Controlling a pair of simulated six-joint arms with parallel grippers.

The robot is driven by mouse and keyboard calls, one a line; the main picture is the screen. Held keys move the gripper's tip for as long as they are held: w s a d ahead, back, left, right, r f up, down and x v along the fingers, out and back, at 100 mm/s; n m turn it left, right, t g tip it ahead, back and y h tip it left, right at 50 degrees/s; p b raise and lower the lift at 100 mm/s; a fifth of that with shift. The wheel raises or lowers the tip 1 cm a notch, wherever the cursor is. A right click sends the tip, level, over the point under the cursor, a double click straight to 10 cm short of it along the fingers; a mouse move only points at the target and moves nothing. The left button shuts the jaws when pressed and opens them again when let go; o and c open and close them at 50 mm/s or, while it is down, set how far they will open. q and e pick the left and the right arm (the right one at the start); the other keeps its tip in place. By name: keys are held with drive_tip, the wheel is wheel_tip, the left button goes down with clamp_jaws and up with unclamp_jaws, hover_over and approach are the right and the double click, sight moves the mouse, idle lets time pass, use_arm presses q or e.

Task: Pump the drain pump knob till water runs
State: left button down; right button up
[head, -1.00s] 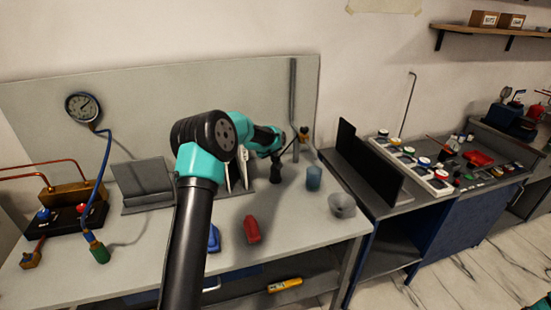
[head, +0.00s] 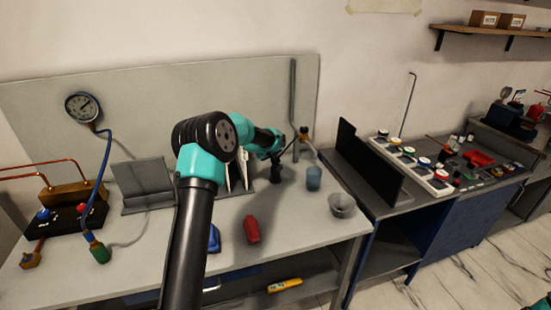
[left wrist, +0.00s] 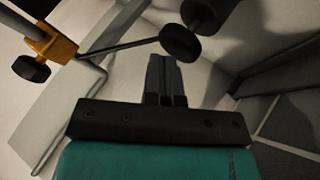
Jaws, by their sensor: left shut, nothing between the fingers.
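My left gripper (left wrist: 163,62) is shut and empty in the left wrist view. Just beyond its fingertips is a round black knob (left wrist: 180,44) on a thin dark rod, which seems to be the pump knob. I cannot tell whether the fingers touch it. A brass valve (left wrist: 58,46) with a small black knob is at the rod's other end. In the head view my left arm reaches to the back of the bench, and the brass valve (head: 304,132) shows beside the upright pipe. The fingertips are hard to make out there. No running water is visible. My right gripper is not in view.
A blue cup (head: 313,178) and a grey bowl (head: 342,205) stand to the right of the gripper. A red object (head: 251,229) lies nearer the front. A gauge (head: 82,107) with a blue hose is at the left. A black upright panel (head: 370,165) stands farther right.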

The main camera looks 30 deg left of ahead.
use_arm(q)
drive_tip(key=shift+f, duration=0.5)
idle(0.4)
drive_tip(key=shift+r, duration=1.75)
drive_tip(key=shift+r, duration=0.1)
wheel_tip(320, 180, up, 5)
drive_tip(key=shift+f, duration=0.1)
drive_tip(key=shift+d, duration=0.1)
idle(0.7)
